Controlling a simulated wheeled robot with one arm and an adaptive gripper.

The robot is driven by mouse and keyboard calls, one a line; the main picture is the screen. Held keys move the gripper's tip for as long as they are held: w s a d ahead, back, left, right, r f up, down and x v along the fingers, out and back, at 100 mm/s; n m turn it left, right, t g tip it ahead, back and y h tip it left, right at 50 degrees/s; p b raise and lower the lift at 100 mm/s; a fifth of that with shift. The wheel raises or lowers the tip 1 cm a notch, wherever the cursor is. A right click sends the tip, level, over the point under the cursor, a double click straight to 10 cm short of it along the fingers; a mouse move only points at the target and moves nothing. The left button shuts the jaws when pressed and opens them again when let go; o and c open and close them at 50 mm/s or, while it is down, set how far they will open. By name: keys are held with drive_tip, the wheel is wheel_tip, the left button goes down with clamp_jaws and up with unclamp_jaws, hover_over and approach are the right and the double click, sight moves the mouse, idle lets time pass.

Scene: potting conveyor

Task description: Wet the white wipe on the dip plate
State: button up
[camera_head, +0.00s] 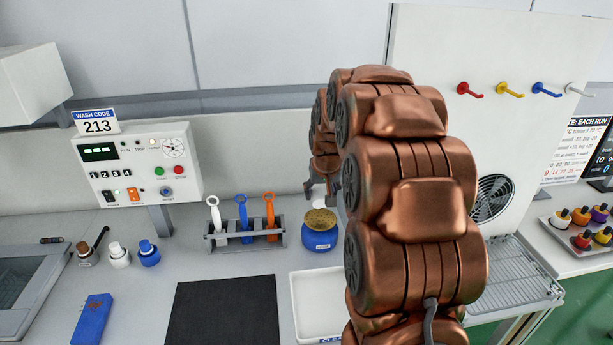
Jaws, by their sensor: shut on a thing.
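A blue can (320,238) with a round brass-coloured dip plate (320,218) on top stands on the bench, just left of my arm. My gripper (321,190) is partly hidden behind my copper arm, just above and behind the dip plate. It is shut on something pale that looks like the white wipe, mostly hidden. I cannot tell whether it touches the plate.
A grey rack (247,238) holds white, blue and orange ring-handled tools left of the can. A black mat (222,312) and a white tray (312,300) lie in front. Small bottles (149,253) and a control box (137,165) are at the left.

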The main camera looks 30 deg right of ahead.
sight(320, 216)
drive_tip(key=shift+w+d, duration=0.15)
drive_tip(key=shift+f, duration=2.9)
drive_tip(key=shift+f+b, duration=0.45)
drive_tip(key=shift+f, duration=0.65)
idle(0.5)
drive_tip(key=shift+r, duration=3.5)
